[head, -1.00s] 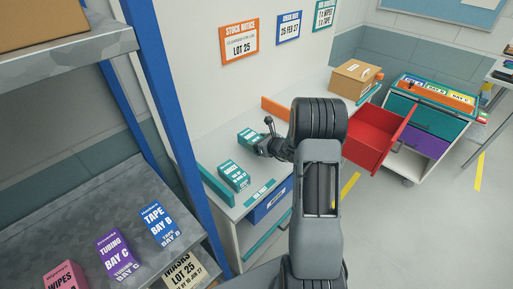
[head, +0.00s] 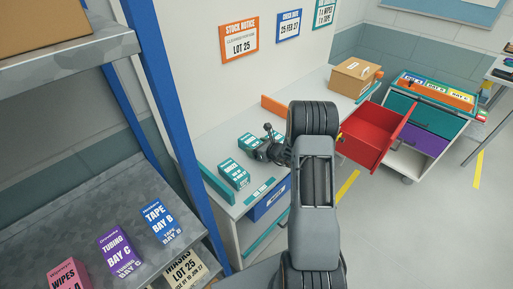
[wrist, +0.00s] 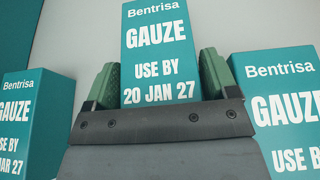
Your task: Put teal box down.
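A teal gauze box marked use by 20 Jan 27 (wrist: 160,45) stands upright in the middle of the wrist view. My gripper (wrist: 160,85) has a green finger against each side of it, with no clear gap, and hides its lower end. In the head view this teal box (head: 246,141) is at the back of the white counter (head: 236,209), with my gripper (head: 262,149) at its right side. I cannot tell whether its base touches the counter.
Another teal gauze box (wrist: 33,125) stands left of it and a third (wrist: 280,115) right, close to the fingers. A teal box (head: 235,174) is nearer on the counter. An orange divider (head: 277,108) stands behind; an open red drawer (head: 370,140) is right.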

